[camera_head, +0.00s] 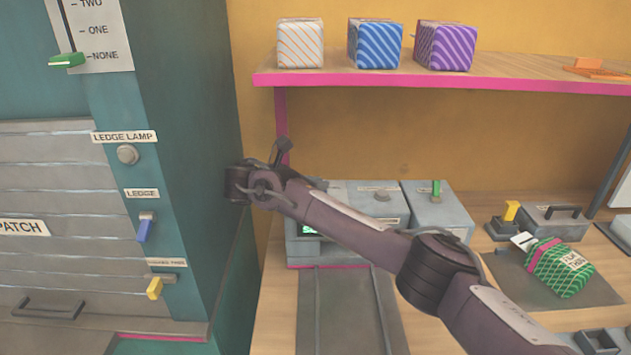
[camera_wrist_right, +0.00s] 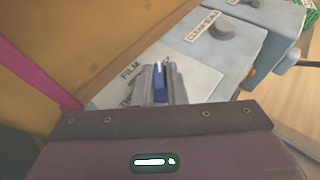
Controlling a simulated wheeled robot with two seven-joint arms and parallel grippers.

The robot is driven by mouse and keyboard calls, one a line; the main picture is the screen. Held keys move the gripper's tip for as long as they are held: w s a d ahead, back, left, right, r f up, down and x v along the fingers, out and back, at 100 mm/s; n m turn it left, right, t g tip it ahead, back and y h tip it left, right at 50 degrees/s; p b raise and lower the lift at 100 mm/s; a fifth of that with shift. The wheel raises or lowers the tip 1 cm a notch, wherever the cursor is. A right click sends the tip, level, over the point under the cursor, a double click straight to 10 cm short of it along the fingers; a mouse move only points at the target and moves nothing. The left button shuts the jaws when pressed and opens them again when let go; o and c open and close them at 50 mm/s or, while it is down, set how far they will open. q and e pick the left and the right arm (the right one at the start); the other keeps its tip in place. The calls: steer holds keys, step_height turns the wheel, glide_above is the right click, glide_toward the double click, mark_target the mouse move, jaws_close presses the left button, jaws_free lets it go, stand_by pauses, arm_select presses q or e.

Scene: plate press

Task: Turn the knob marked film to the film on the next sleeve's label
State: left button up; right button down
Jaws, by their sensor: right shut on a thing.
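The film knob (camera_wrist_right: 160,88) shows as a blue piece between my fingers in the right wrist view. It stands on a grey-blue box top beside a label (camera_wrist_right: 130,73) reading FILM, with more text partly covered by my fingers. My right gripper (camera_wrist_right: 161,80) is shut on this knob. In the head view my right arm crosses in front of the machine (camera_head: 340,190) and hides the film knob. A green patterned sleeve (camera_head: 560,268) with a pink band and a white label (camera_head: 577,262) lies at the right; its label is too small to read surely. My left gripper is not in view.
A second grey knob (camera_wrist_right: 222,27) sits near the film knob. A shelf (camera_head: 500,80) above holds orange, blue and purple striped packets. A teal cabinet (camera_head: 185,150) with switches stands close left. The sleeve lies on a dark mat (camera_head: 520,290).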

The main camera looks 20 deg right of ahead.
steer(key=shift+g, duration=0.3)
steer(key=c, duration=1.5)
jaws_free()
steer(key=shift+o, duration=0.2)
steer(key=shift+f, duration=0.1)
